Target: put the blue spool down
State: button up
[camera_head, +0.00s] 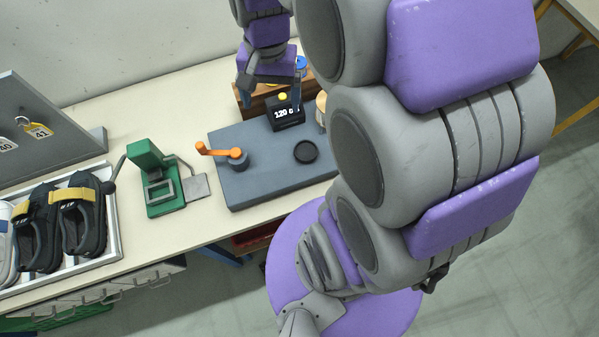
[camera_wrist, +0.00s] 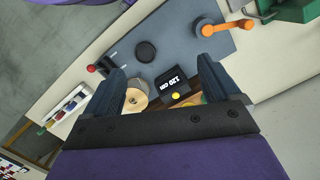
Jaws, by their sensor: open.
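A blue round top, likely the blue spool (camera_head: 301,63), shows just right of my gripper in the head view, at the wooden rack. My arm and gripper hide part of it, and I cannot make it out in the wrist view. My gripper (camera_head: 271,97) is above the rack at the back of the bench, fingers pointing down. In the wrist view my gripper (camera_wrist: 160,66) has its fingers wide apart with nothing gripped between them. The wooden rack (camera_head: 262,101) is partly covered by my gripper.
A grey plate (camera_head: 250,188) carries an orange crank (camera_head: 215,150), a black disc (camera_head: 307,152) and a black display (camera_head: 286,113) reading 120. A tan spool (camera_wrist: 135,99) stands beside the display. A green press (camera_head: 160,190) and a tray of sandals (camera_head: 118,235) are left.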

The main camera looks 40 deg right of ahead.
jog(key=s+a+f+n, duration=0.1)
jog(key=s+n, duration=0.3)
jog(key=s, duration=0.4)
jog(key=s+a+n+h, duration=0.1)
jog(key=s+a+n, duration=0.3)
jog(key=s, duration=0.4)
jog(key=shift+s+f+g, duration=0.35)
jog(key=shift+f+g, duration=0.05)
jog(key=shift+a, duration=0.1)
notch_tip(320, 180, down, 3)
jog(key=b, duration=0.3)
jog(key=shift+a+f, duration=0.15)
jog(key=shift+f, duration=0.05)
